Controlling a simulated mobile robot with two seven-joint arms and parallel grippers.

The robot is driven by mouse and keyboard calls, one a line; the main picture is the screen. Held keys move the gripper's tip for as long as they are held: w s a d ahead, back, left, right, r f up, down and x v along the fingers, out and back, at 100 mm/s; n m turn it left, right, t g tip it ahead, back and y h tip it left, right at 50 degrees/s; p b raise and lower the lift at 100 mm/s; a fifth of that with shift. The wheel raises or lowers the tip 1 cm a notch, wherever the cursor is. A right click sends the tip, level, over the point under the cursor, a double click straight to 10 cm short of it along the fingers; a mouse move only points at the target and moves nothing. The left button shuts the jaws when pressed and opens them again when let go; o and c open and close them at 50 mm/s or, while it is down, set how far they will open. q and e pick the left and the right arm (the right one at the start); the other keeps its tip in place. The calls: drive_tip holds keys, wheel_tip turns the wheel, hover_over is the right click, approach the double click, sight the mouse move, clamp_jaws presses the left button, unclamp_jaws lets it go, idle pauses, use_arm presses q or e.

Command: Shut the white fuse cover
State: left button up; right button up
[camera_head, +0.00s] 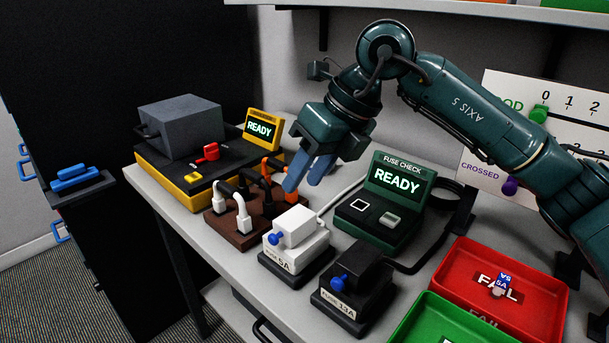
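The white fuse cover (294,225) is a white block with a blue knob on its front. It sits over the white fuse holder marked 5A (300,262) on the table. It looks lowered, but I cannot tell whether it is fully shut. My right gripper (303,185) hangs above and behind the cover, blue fingers pointing down, apart from it. Its fingers are a little spread with nothing seen between them. My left gripper is not in view.
A black fuse holder marked 13A (350,298) stands to the right. Behind is the fuse check box (382,205) reading READY. A brown socket block with plugs (231,236) is to the left. A red FAIL tray (537,320) and green tray (412,327) lie at right.

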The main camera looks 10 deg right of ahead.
drive_tip(key=v, duration=1.2)
drive_tip(key=shift+p, duration=0.4)
